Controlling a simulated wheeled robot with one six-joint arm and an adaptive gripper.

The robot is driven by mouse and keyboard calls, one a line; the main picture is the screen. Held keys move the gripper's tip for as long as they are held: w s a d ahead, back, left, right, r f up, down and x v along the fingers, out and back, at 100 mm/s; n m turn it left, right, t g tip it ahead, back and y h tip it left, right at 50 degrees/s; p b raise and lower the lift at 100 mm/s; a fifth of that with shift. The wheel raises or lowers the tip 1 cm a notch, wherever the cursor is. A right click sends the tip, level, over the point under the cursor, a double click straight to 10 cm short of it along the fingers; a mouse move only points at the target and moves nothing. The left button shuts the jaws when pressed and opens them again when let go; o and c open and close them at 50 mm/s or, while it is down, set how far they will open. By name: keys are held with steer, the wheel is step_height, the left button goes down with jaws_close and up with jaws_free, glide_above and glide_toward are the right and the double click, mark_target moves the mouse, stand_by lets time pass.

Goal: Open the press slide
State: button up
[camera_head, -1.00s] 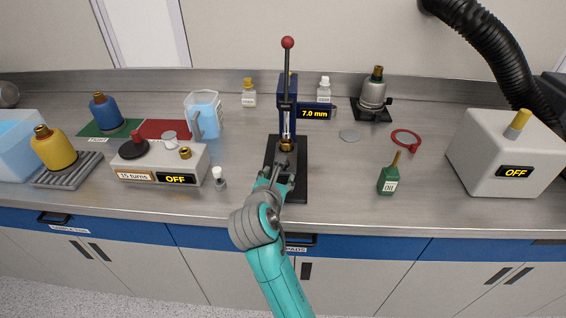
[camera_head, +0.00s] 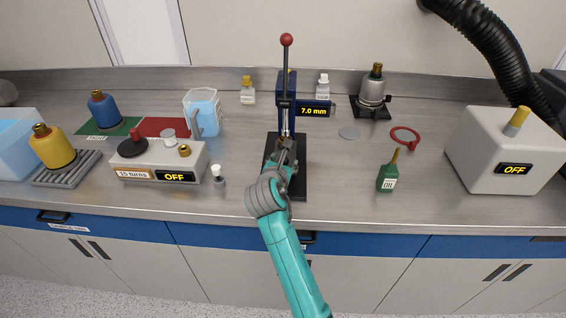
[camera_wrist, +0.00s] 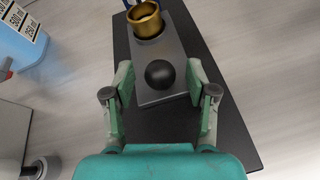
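The press stands upright on the bench, with a black base (camera_head: 299,190), a blue column (camera_head: 287,88) and a lever topped by a red ball (camera_head: 286,39). Its display (camera_head: 314,111) reads 7.0 mm. In the wrist view a grey slide (camera_wrist: 168,68) lies on the black base, with a black round knob (camera_wrist: 160,74) at its near end and a brass cup (camera_wrist: 145,20) at its far end. My gripper (camera_wrist: 160,84) is open, its fingers apart on either side of the knob, with visible gaps. In the head view my arm hides most of the slide.
A green oil bottle (camera_head: 387,177) stands right of the press, with a red ring (camera_head: 405,137) behind it. The bench front between press and oil bottle is clear.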

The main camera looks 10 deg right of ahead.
jaws_close()
steer(key=s+a, duration=0.1)
steer(key=s, duration=0.2)
steer(key=s+a, duration=0.1)
steer(key=s, duration=0.3)
steer(key=s+a, duration=0.1)
steer(key=s, duration=0.2)
steer(key=shift+s+a, duration=0.25)
steer(key=shift+s, duration=0.1)
steer(key=shift+o, duration=0.2)
jaws_free()
steer(key=v, duration=1.2)
